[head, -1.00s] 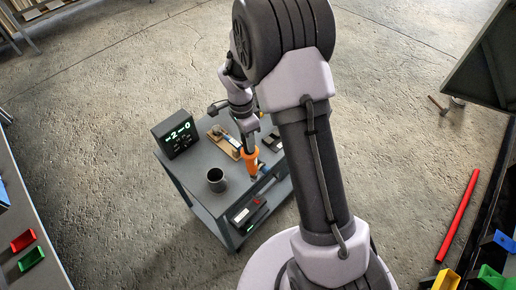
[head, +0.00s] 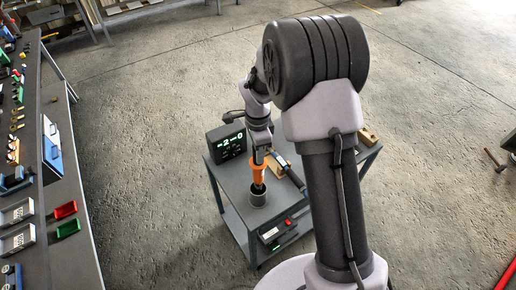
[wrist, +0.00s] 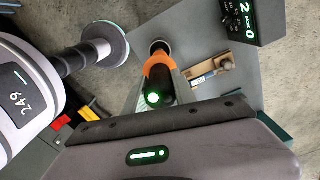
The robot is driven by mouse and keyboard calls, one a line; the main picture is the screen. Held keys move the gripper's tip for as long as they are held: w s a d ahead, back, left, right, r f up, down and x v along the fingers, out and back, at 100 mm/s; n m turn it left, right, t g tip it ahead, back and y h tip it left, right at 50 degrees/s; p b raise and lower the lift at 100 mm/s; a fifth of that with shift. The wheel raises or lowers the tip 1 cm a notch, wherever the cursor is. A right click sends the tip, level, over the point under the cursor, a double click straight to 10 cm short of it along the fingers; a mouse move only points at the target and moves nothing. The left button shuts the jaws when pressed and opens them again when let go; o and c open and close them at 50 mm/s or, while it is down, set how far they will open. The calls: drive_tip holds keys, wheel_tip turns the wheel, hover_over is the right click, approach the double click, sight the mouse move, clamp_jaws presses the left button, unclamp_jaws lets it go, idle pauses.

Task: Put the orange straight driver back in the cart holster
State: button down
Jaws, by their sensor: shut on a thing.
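The orange straight driver (head: 259,173) hangs roughly upright, its lower end down, in my gripper (head: 262,155). A dark round cup-like holster (head: 257,198) stands on the grey cart (head: 232,185), directly below the driver in the head view. The driver's lower end overlaps the holster's mouth there; I cannot tell whether it is inside or just above. My gripper is shut on the driver; its fingertips are mostly hidden.
A display box (head: 228,141) stands at the cart's back left. A wooden holder with a tool (head: 287,168) lies right of the driver. A workbench with a red bin (head: 65,210) is at left.

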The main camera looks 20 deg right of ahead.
sight(258, 167)
drive_tip(key=shift+f+b, duration=3.25)
drive_tip(key=shift+f, duration=1.15)
drive_tip(key=c, duration=0.9)
unclamp_jaws()
wheel_tip(258, 167, up, 18)
drive_tip(key=shift+f+p, duration=0.25)
drive_tip(key=shift+p, duration=0.65)
drive_tip(key=s+a+f+n+t+b, duration=0.1)
drive_tip(key=s+f+n+b, duration=0.3)
drive_tip(key=s+b, duration=0.4)
drive_tip(key=s+a+f+n+t+y+b, duration=0.1)
drive_tip(key=s+f+n+t+b, duration=0.2)
drive_tip(key=s+b, duration=0.5)
drive_tip(key=s+a+f+n+t+y+b, duration=0.1)
drive_tip(key=s+a+f+n+b, duration=0.1)
drive_tip(key=s+f+n+b, duration=0.4)
drive_tip(key=shift+s+f+t+b, duration=0.15)
drive_tip(key=shift+s+t+b, duration=0.25)
drive_tip(key=shift+s+b, duration=0.85)
